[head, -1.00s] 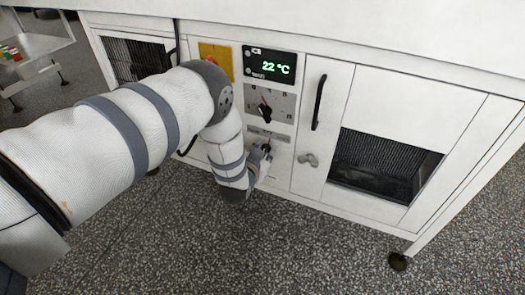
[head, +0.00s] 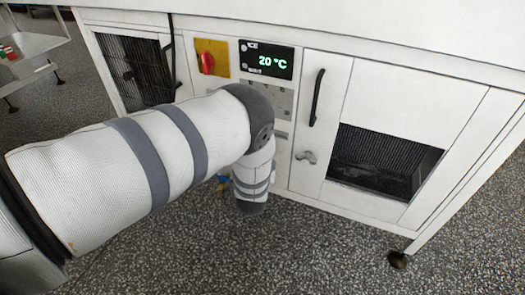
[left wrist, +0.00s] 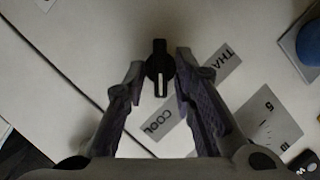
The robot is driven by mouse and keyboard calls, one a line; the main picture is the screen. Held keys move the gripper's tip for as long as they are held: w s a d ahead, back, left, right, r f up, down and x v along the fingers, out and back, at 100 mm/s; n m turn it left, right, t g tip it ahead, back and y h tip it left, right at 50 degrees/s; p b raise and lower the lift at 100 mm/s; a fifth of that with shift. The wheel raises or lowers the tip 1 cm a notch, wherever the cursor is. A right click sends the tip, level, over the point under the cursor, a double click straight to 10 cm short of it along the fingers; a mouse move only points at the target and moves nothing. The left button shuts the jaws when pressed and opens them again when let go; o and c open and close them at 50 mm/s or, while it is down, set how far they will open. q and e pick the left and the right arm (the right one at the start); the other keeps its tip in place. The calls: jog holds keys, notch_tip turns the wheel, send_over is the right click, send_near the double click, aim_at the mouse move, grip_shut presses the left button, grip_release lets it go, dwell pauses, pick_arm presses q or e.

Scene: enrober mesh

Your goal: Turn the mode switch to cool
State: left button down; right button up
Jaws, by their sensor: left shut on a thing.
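The mode switch (left wrist: 160,62) is a small black knob with a white pointer line, seen in the left wrist view at top centre. Its white line points down in that view, toward the word COOL on the grey label strip (left wrist: 188,95); THAW is at the strip's other end. My left gripper (left wrist: 160,75) has its fingertips on both sides of the knob and is shut on it. In the head view my left arm covers the switch and gripper. My right gripper is in neither view.
Above in the head view are the display (head: 267,61) reading 20 °C and a red switch (head: 206,62) on a yellow plate. A door with a black handle (head: 317,97) and grey latch (head: 305,157) stands to the right.

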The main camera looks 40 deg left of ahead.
pick_arm(q)
jog(key=shift+s+a, duration=0.1)
jog(key=c, duration=1.7)
grip_release()
jog(key=v, duration=1.2)
jog(key=shift+f, duration=0.1)
